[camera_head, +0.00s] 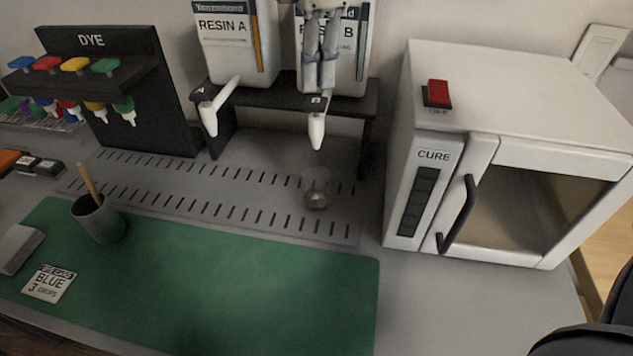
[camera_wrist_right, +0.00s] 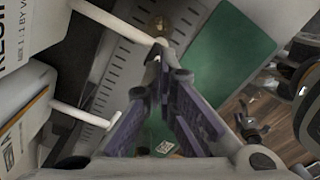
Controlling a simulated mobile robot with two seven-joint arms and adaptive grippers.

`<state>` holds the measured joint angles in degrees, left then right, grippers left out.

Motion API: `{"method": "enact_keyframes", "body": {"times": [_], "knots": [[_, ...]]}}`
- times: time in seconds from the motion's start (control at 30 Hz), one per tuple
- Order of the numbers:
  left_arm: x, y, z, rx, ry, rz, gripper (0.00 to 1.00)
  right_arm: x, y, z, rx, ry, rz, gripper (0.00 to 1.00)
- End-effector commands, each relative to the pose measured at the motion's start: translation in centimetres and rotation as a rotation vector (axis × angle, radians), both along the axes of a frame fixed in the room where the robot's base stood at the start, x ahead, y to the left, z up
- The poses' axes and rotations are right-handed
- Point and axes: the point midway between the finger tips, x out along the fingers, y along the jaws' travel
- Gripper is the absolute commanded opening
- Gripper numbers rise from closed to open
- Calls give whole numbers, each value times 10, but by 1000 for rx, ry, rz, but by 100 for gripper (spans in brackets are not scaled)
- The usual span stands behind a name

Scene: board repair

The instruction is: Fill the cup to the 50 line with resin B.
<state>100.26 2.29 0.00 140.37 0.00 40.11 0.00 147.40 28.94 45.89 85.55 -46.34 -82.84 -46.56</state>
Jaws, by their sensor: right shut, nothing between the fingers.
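The cup (camera_head: 315,197) is clear and hard to make out. It stands on the slotted metal tray under the spout (camera_head: 316,130) of resin B. Its fill level and its 50 line cannot be read. The resin B jug (camera_head: 352,50) is white and sits on the black stand, partly hidden by my right gripper (camera_head: 319,87). That gripper is shut and empty, pointing down just above the black tap top marked B (camera_head: 316,103); whether it touches the tap I cannot tell. In the right wrist view, its fingers (camera_wrist_right: 163,62) meet at the tips. My left gripper is not seen.
The resin A jug (camera_head: 236,45) and its spout (camera_head: 210,118) are on the left. The cure oven (camera_head: 513,110) stands right of the tray (camera_head: 270,215). A dye rack (camera_head: 150,110), a grey pot with a stick (camera_head: 98,220) and a BLUE card (camera_head: 48,284) are further left. The green mat (camera_head: 250,290) is largely clear.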

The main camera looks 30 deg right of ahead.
Motion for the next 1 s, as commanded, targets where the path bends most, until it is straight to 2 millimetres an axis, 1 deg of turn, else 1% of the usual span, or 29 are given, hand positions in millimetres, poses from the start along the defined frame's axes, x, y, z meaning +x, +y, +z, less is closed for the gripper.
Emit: {"method": "enact_keyframes", "body": {"times": [0.17, 1.0], "knots": [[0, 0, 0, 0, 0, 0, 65, 0, 0, 0, 0, 0, 0, 0], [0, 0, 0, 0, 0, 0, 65, 0, 0, -25, 0, 0, 0, 0]]}}
